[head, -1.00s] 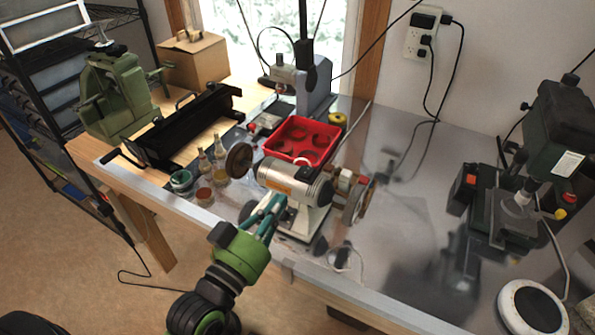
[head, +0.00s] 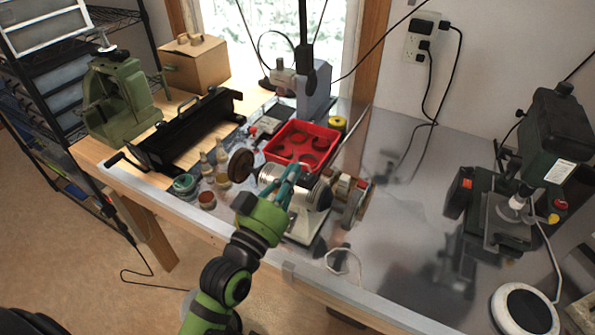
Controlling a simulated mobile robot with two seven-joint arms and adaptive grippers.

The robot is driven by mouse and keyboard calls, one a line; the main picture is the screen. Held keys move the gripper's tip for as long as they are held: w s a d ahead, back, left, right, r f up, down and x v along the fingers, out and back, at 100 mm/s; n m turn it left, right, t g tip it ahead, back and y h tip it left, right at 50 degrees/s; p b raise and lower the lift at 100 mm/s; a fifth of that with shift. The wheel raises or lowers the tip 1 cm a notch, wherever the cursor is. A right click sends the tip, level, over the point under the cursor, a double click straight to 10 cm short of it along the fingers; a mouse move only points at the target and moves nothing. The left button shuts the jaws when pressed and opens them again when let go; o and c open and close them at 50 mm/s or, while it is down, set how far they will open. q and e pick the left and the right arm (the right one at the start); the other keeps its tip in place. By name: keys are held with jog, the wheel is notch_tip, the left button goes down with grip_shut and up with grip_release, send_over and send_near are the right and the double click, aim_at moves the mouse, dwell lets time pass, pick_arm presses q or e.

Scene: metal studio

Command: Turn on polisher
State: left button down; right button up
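The polisher (head: 312,194) stands near the front edge of the metal-topped bench. It has a silver motor body on a pale base, a brown wheel (head: 240,165) at its left end and a lighter wheel (head: 352,206) at its right end. My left gripper (head: 293,172) reaches over the front of the motor body, and its teal fingers hide part of it. The fingers look close together. I cannot tell whether they touch the polisher or how far they are apart. No switch on the polisher is clearly visible. My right gripper is not in view.
A red tray (head: 333,135) sits behind the polisher. Small jars (head: 207,199) and bottles stand to its left, beside a black metal bender (head: 190,130). A green drill press (head: 545,150) stands at the right. The middle-right bench is clear.

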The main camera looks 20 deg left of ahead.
aim_at(307, 177)
pick_arm(q)
jog(key=p+x, duration=0.1)
jog(key=x, duration=0.2)
jog(key=shift+w+r, duration=0.15)
jog(key=shift+w, duration=0.15)
jog(key=f, duration=0.3)
jog(key=shift+s, duration=0.3)
jog(key=shift+s+f, duration=0.25)
jog(key=shift+f, duration=0.35)
jog(key=shift+w, duration=0.1)
